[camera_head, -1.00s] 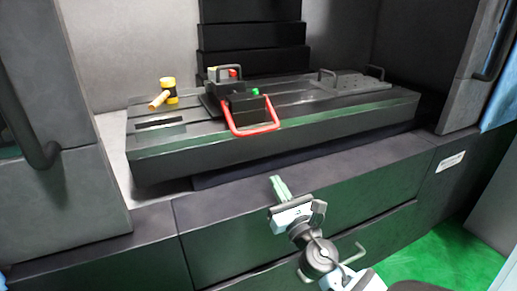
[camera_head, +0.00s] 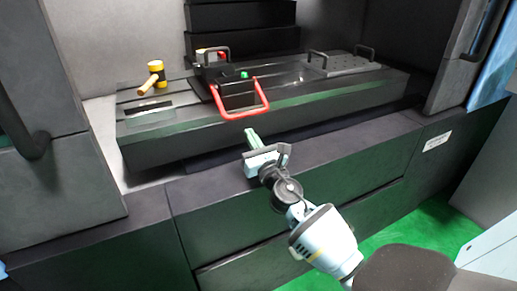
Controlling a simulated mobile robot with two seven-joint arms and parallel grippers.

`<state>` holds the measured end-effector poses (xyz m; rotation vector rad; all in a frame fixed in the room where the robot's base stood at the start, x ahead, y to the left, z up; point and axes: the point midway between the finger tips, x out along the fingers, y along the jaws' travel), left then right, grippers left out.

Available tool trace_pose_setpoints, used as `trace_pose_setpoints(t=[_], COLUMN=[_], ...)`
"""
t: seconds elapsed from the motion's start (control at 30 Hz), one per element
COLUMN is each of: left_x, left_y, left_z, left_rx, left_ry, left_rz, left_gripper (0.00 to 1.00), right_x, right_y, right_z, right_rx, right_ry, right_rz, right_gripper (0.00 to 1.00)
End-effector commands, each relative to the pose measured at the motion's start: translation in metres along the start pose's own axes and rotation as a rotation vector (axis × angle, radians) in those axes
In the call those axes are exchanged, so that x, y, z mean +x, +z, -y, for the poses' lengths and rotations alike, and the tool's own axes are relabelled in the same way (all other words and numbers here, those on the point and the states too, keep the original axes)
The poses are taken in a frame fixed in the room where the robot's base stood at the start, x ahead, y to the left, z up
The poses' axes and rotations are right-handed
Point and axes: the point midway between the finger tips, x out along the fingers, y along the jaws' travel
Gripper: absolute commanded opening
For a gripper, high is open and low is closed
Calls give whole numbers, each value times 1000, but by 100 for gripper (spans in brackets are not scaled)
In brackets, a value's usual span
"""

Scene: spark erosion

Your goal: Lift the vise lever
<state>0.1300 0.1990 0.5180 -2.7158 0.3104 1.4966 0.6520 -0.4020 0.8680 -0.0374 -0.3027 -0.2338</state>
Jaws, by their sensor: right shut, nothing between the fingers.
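The vise (camera_head: 238,101) is a dark block on the machine table, with a green button on top. Its red lever (camera_head: 241,116) is a U-shaped handle that hangs forward and down over the front edge of the table. My right gripper (camera_head: 250,135) is shut and empty, with its green fingers pointing up toward the lever. Its fingertips appear just below the lever's lower bar in the picture; I cannot tell how far apart they are in depth. My left gripper is not in view.
A yellow-headed mallet (camera_head: 155,74) lies at the left of the machine table (camera_head: 300,112). A plate with two dark handles (camera_head: 342,62) sits at the right. Grey doors flank the opening. A dark ledge (camera_head: 330,150) runs in front, and green floor shows at lower right.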

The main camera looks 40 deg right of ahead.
Motion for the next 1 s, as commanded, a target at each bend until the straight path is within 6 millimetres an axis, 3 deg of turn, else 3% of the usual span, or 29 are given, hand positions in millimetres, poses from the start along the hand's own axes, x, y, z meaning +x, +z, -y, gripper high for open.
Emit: trace_pose_setpoints(t=[0.03, 0.1, 0.3, 1.0], left_x=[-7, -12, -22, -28], left_y=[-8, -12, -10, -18], left_z=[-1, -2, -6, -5], left_rx=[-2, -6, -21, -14], left_ry=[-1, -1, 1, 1], left_rz=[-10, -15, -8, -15], left_gripper=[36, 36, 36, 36], right_x=[3, 4, 7, 7], right_y=[13, 21, 33, 39], right_z=[0, 0, 0, 0], right_rx=[-2, 0, 0, -2], right_ry=[1, 1, 0, 1], right_rz=[4, 5, 3, -17], right_gripper=[0, 0, 0, 0])
